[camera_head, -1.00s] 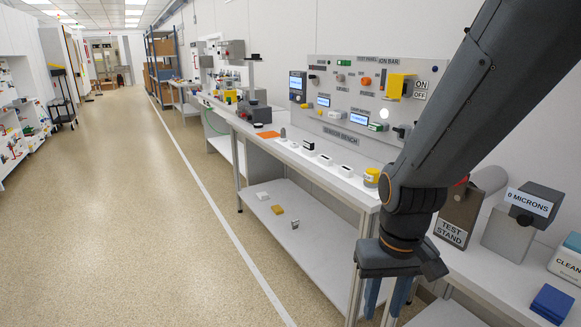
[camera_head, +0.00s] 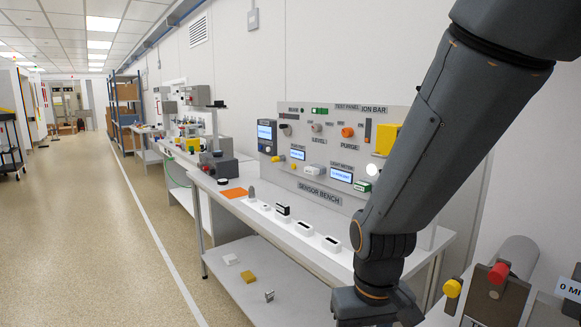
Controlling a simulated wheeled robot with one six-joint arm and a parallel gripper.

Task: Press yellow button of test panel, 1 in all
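The test panel (camera_head: 300,181) is a grey upright board at the back of the sensor bench. A small yellow piece (camera_head: 277,158) sticks out at its left, below a dark device with a blue screen; I cannot tell whether it is a button. A larger yellow block (camera_head: 386,138) at the panel's right is partly hidden by my arm. My gripper (camera_head: 377,306) hangs at the bottom edge, in front of the bench's right part. It is well apart from the panel in the picture. Its fingers are cut off by the frame.
The bench top (camera_head: 285,233) carries small white and black blocks and an orange sheet (camera_head: 234,192). At lower right is a stand (camera_head: 489,305) with a red knob (camera_head: 498,272) and a yellow knob (camera_head: 452,288). The floor (camera_head: 95,240) on the left is clear.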

